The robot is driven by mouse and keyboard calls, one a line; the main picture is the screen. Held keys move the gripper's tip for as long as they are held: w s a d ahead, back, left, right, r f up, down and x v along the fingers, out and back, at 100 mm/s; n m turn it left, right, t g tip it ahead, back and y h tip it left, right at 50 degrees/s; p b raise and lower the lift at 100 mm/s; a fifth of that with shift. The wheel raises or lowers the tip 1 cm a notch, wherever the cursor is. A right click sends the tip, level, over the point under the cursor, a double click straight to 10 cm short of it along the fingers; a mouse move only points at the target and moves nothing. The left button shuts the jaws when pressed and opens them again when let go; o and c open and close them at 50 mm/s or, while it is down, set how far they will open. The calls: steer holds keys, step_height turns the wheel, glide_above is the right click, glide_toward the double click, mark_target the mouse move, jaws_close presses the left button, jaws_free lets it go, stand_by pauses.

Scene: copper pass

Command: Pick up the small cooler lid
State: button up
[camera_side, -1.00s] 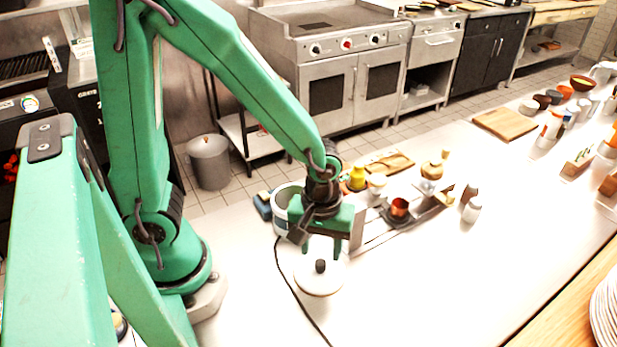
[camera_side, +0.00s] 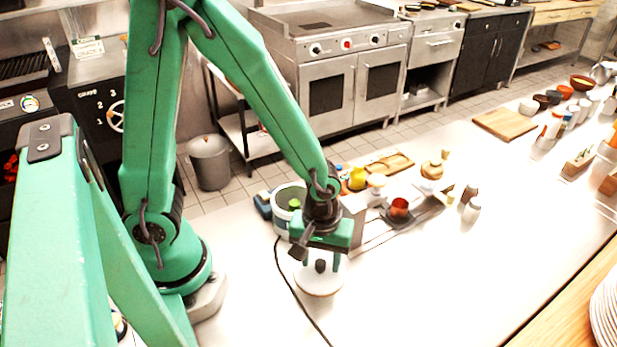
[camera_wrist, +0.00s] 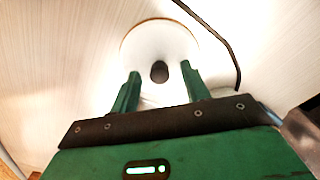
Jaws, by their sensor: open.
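The small cooler lid (camera_side: 318,286) is a white round disc with a dark knob (camera_side: 320,266) in its middle. It lies flat on the pale counter, below my gripper. My gripper (camera_side: 320,262) points down with its green fingers open, one on each side of the knob in the side view. In the wrist view the lid (camera_wrist: 160,38) lies ahead of the fingers. The knob (camera_wrist: 159,72) shows between the tips of my gripper (camera_wrist: 160,76), with a gap on both sides. I cannot tell whether the fingertips touch the lid.
A white round container (camera_side: 284,208) with something green inside stands behind my gripper. A black cable (camera_side: 293,290) runs on the counter left of the lid. A copper cup (camera_side: 399,208) and shakers (camera_side: 471,210) stand to the right.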

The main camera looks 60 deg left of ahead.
mark_target(321, 262)
jaws_close()
steer(key=shift+r, duration=0.2)
steer(key=shift+r, duration=1.4)
steer(key=s+d+r, duration=0.7)
steer(key=s, duration=0.2)
steer(key=shift+r, duration=0.4)
steer(key=shift+s+d, duration=0.1)
